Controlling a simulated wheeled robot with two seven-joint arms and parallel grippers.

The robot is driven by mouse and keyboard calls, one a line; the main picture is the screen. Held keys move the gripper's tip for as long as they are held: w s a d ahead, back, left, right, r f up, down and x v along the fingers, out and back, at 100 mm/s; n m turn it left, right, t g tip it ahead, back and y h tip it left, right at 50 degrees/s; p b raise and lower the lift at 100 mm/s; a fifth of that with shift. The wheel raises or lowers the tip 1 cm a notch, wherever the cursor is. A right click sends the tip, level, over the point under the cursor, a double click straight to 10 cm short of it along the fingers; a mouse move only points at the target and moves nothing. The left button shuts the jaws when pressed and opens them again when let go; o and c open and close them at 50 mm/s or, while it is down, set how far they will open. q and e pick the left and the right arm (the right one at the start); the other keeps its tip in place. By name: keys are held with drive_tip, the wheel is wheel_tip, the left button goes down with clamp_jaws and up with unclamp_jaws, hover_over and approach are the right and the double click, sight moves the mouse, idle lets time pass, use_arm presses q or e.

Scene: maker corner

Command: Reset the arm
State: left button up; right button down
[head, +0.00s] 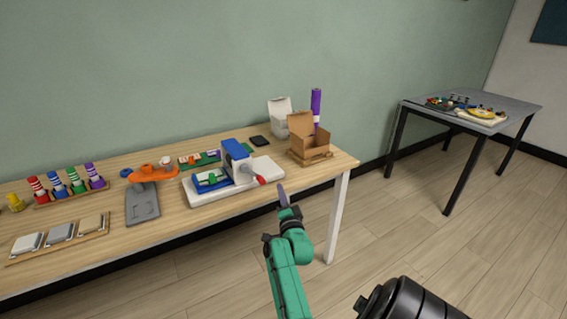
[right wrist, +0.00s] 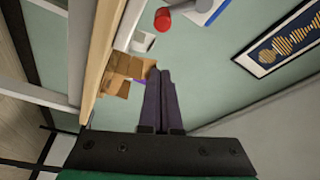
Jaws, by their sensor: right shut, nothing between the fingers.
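My right arm is green and rises from the bottom of the head view. Its gripper (head: 283,196) is in front of the table's front edge, near the red-tipped end of the blue and white press. In the right wrist view the two dark fingers (right wrist: 160,100) lie side by side, shut, with nothing between them. They point toward the wall, with the open cardboard box (right wrist: 122,72) to their left. My left gripper does not show in either view.
The wooden table (head: 170,212) holds the blue press (head: 236,160), an orange and grey stand (head: 143,200), colored bottles and trays. The cardboard box (head: 310,137) stands at its right end, with a purple cylinder (head: 316,105) behind. A grey side table (head: 520,103) stands far right. The floor between is clear.

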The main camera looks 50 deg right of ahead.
drive_tip(key=shift+s+a+f, duration=0.2)
drive_tip(key=shift+s, duration=0.5)
drive_tip(key=shift+a, duration=0.1)
